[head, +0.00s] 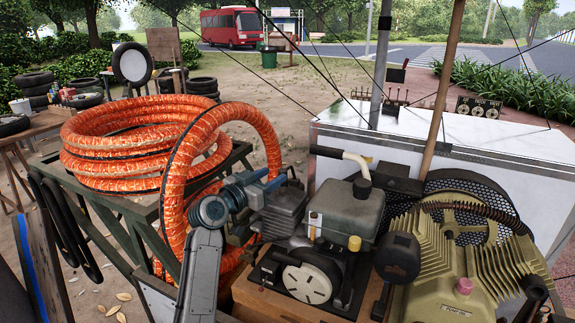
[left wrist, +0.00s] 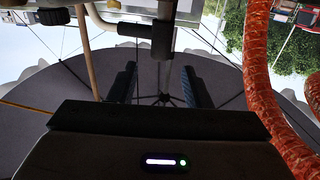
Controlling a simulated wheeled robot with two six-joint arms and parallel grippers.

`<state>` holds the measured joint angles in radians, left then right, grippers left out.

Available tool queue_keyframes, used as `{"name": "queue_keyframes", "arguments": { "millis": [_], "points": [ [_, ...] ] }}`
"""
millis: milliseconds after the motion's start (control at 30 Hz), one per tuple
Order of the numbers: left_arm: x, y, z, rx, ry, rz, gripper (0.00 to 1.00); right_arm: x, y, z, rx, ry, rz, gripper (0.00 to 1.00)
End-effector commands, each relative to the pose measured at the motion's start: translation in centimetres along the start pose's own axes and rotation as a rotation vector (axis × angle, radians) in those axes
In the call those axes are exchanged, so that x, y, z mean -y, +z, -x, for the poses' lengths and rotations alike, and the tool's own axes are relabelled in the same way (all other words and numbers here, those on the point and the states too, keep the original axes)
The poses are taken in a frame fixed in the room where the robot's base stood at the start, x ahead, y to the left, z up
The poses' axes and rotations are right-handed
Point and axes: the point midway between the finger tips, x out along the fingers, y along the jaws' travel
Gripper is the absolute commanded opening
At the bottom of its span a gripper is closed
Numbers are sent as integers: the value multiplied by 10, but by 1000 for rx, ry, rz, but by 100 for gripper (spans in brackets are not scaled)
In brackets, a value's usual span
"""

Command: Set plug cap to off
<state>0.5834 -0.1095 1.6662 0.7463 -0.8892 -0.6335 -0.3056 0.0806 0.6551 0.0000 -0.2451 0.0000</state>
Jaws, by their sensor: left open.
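The engine stands on the cart in the head view, with a grey tank (head: 352,212), a finned grey block (head: 279,211) and a white round starter cover (head: 307,284). I cannot clearly make out the plug cap; it may be hidden beside the finned block. My left gripper (head: 274,181) is at the left end of the engine, close to the finned block. In the left wrist view its two dark fingers (left wrist: 159,86) stand wide apart with nothing between them. I cannot tell whether it touches the engine. My right gripper is out of view.
A coiled orange hose (head: 115,150) lies left of my left arm, one loop rising close behind it. A ribbed tan compressor (head: 440,255) fills the right. A white box (head: 490,150) and a wooden pole (head: 440,90) stand behind the engine. Dark cables cross overhead.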

Motion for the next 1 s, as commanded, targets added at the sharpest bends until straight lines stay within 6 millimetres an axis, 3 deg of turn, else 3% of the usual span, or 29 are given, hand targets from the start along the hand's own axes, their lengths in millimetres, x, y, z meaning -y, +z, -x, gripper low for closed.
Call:
{"name": "queue_keyframes", "arguments": {
  "millis": [200,400,833,1000],
  "points": [
    [0,-2,-42,2,1,2,44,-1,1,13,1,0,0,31],
    [0,-1,-64,2,1,1,44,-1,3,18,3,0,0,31],
    [0,1,-72,2,-1,0,44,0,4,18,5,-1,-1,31],
    [0,1,-72,3,0,0,11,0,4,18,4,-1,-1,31]
  ]
}}
